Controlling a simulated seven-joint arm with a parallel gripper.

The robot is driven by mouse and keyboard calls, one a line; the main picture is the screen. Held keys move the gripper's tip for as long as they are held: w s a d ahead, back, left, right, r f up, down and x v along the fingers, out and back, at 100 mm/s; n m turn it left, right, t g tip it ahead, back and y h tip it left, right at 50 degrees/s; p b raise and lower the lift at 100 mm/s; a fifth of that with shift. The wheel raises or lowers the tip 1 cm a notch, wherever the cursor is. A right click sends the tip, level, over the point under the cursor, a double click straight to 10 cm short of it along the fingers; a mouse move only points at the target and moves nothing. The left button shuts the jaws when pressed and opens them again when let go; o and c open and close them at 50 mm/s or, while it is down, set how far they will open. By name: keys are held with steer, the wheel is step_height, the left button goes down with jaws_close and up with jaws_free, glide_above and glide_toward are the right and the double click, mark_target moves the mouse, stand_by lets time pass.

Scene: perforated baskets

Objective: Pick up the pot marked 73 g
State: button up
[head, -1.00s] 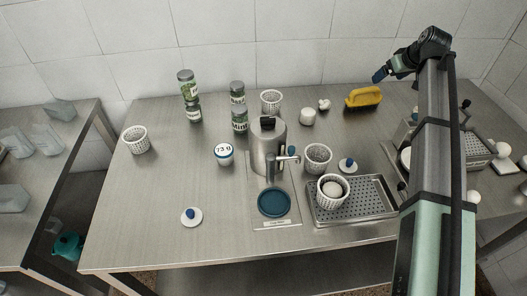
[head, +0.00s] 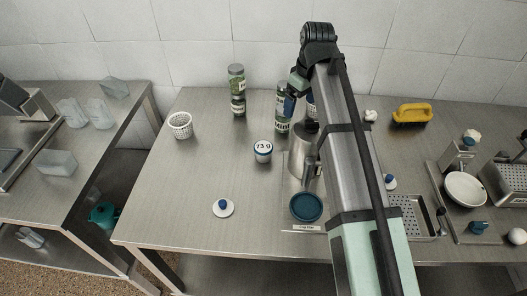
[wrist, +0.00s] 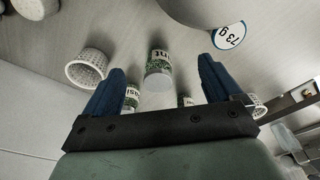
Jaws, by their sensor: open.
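The pot marked 73 g (head: 263,151) is a small pale tub with a blue-rimmed round label on top. It stands upright on the steel table, left of the metal dispenser (head: 299,153). In the wrist view its label (wrist: 229,37) shows at the upper right, beyond the right finger. My gripper (head: 290,97) has blue fingers and is above the back of the table, near the herb jars and apart from the pot. In the wrist view my gripper (wrist: 160,68) is open with nothing held; a green-labelled jar (wrist: 158,70) shows in the gap between the fingers.
Stacked jars (head: 237,90) and a white perforated basket (head: 180,125) stand at the back left. A white lid with a blue knob (head: 223,208) lies in front of the pot. The table's left front is mostly clear.

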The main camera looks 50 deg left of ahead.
steer(key=n+h, duration=0.2)
glide_above(263, 147)
steer(key=f, duration=0.8)
steer(key=shift+s, duration=0.2)
steer(key=shift+w+f, duration=0.15)
steer(key=shift+f, duration=1.25)
steer(key=shift+w+f, duration=0.15)
steer(key=shift+f, duration=1.2)
steer(key=c, duration=1.2)
steer(key=shift+o, duration=0.2)
steer(key=shift+r, duration=0.1)
